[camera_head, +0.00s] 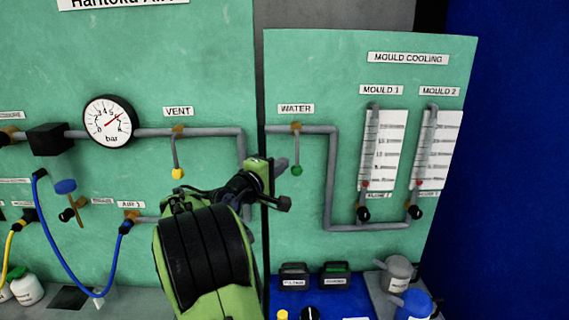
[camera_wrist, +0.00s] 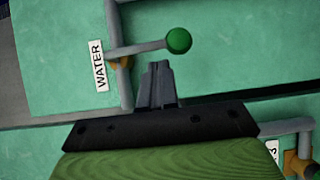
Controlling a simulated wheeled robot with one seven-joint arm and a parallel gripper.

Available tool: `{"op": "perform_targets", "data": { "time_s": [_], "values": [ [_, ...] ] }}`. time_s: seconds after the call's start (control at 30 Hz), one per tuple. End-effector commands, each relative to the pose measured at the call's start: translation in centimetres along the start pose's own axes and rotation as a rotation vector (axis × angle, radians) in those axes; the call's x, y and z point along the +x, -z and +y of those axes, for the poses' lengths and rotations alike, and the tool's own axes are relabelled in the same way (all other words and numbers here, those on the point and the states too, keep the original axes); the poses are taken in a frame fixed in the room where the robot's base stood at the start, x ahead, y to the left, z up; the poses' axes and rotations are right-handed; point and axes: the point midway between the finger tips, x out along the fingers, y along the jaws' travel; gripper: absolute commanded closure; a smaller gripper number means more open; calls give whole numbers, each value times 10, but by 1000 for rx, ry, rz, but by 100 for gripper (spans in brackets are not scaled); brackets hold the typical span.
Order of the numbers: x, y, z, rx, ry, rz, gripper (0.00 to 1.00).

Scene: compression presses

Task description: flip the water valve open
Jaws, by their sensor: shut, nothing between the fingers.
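The water valve has a brass body (camera_head: 296,128) on a grey pipe under the WATER label. Its thin grey lever hangs straight down from the pipe and ends in a green ball knob (camera_head: 297,170). In the wrist view the same lever runs sideways to the green knob (camera_wrist: 179,40). My gripper (camera_head: 282,165) is shut and empty, with its grey fingertips just left of the knob and lever. The closed fingers also show in the wrist view (camera_wrist: 158,68), below the lever with a small gap visible. Whether they touch cannot be told from the head view.
A VENT valve with a yellow knob (camera_head: 178,174) hangs left of my arm. A dark vertical gap splits the two panels. Mould cooling flow meters (camera_head: 383,150) stand to the right. Dark-handled items (camera_head: 294,276) and bottles (camera_head: 398,272) sit below.

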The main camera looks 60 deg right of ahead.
Motion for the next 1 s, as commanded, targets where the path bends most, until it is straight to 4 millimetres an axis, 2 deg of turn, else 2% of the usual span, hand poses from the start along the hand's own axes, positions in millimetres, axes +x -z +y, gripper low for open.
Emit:
{"op": "perform_targets", "data": {
  "time_s": [0.13, 1.0],
  "values": [
    [8, -9, 0, 0, -1, 0, 100],
    [11, -13, -3, -67, -45, 1, 100]
  ]
}}
